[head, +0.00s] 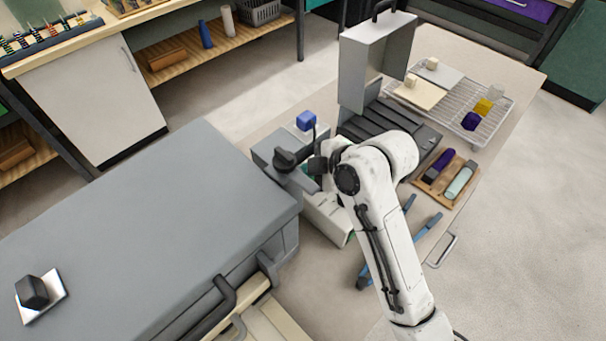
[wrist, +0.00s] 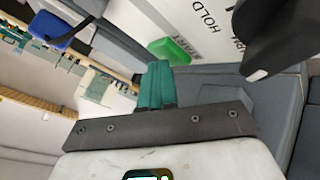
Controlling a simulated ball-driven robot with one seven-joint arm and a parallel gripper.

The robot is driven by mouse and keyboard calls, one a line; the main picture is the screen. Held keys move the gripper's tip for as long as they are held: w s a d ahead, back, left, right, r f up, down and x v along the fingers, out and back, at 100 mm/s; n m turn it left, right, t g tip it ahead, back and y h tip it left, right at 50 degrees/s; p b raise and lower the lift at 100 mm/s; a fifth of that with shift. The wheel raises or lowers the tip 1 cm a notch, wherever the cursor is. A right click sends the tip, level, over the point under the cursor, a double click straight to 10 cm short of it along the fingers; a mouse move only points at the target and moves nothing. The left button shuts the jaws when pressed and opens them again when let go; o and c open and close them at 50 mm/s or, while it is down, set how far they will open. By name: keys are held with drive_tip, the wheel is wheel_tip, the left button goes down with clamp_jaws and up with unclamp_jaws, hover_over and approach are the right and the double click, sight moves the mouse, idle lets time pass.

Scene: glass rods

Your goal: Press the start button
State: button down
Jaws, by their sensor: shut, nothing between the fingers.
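The green start button (wrist: 172,50) shows in the wrist view on a white panel, beside printed words that include START and HOLD. My gripper (wrist: 157,66) has its teal fingers shut together with nothing between them. The fingertips point at the button and overlap its lower left edge in the picture; I cannot tell whether they touch it. In the head view my arm reaches to the grey and white device (head: 328,218) at the bench's left edge. My wrist hides much of the device there.
A dark knob (wrist: 280,35) stands close on the right in the wrist view. A blue block (head: 306,120) sits behind the device. An open grey case (head: 372,62), a wire rack (head: 487,107) and a wooden tray (head: 445,180) occupy the bench. A large grey cabinet (head: 150,220) stands left.

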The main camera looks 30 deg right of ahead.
idle(0.4)
drive_tip(key=shift+r+p, duration=0.85)
wheel_tip(320, 180, up, 5)
drive_tip(key=p, duration=0.4)
idle(0.9)
